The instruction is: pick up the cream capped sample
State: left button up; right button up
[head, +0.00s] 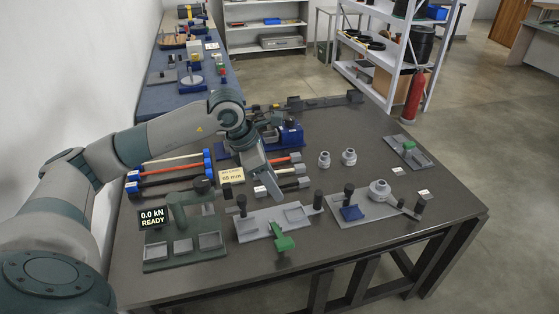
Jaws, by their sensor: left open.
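Several rod-like cable samples lie on the dark table in the middle left. A pale cream-white rod (170,161) lies at the back of a blue-ended rack, with a red rod (172,169) and a dark one in front of it. More short samples with pale or red ends (290,184) lie right of the label block. I cannot tell for sure which one has the cream cap. My left gripper (270,188) is open, pointing down among these short samples; its fingers hide part of them, and I cannot tell whether it touches one. My right gripper is out of view.
A label block (231,176) stands left of my gripper, and a blue machine (289,136) behind it. A readout (153,217), a grey tray fixture (247,227) and another fixture (352,213) fill the front. The right front table corner is clear.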

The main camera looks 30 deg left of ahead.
aim_at(298, 169)
jog(key=i+j, duration=0.95)
jog(key=i, duration=0.05)
